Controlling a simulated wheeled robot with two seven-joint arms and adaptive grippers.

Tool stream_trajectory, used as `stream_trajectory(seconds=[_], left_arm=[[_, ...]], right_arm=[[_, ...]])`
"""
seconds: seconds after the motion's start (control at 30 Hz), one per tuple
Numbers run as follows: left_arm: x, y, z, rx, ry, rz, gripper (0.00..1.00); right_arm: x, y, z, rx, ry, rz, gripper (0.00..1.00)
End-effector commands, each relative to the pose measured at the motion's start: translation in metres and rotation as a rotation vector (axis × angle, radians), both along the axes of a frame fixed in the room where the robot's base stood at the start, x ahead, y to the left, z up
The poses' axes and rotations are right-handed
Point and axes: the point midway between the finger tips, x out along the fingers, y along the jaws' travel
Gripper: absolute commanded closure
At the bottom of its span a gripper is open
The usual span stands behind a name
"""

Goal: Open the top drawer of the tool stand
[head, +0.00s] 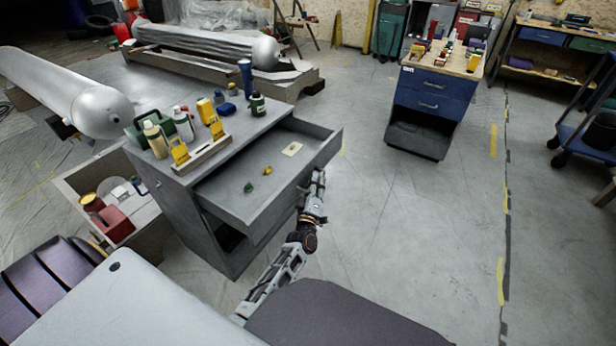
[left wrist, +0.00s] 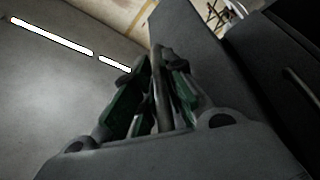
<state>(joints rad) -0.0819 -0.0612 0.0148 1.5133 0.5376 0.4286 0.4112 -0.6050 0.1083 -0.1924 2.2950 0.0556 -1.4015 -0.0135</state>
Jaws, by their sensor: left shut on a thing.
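The grey tool stand (head: 180,212) stands left of centre in the head view. Its top drawer (head: 225,200) is pulled well out toward the right, and its inside shows. A pale card, a small green thing and a small yellow thing lie in it. My left gripper (head: 317,183) is at the outer face of the drawer front. In the left wrist view the fingers (left wrist: 150,100) with green pads are closed around the bar handle (left wrist: 160,85). In the head view the gripper hides the handle. My right gripper is in neither view.
Bottles and a yellow-clamped rack (head: 205,157) stand on the stand's top. An open lower bin (head: 75,180) juts out at its left. A blue drawer cabinet (head: 430,95) stands at the back right. The floor (head: 410,230) right of the drawer is clear.

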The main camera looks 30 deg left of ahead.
Motion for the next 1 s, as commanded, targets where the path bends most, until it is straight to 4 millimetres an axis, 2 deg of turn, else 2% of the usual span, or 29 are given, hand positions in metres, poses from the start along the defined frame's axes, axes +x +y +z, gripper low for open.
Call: stream_trajectory(seconds=[0.17,0.5,0.53,0.6,1.0], left_arm=[[-0.0011,-0.0111,-0.0006,-0.001,0.002,0.000,1.00],[-0.0013,-0.0122,-0.0011,0.000,0.002,0.000,1.00],[-0.0014,-0.0121,-0.0012,0.000,0.002,0.000,0.87],[-0.0013,-0.0121,-0.0010,0.001,0.002,0.000,0.79],[-0.0023,-0.0122,-0.0008,0.001,0.001,0.001,0.79]], right_arm=[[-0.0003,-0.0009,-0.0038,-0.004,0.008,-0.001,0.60],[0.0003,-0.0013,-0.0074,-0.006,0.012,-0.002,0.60],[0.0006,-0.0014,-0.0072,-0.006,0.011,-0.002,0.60],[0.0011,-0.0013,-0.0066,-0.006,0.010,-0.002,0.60],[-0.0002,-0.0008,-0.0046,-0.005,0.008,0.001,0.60]])
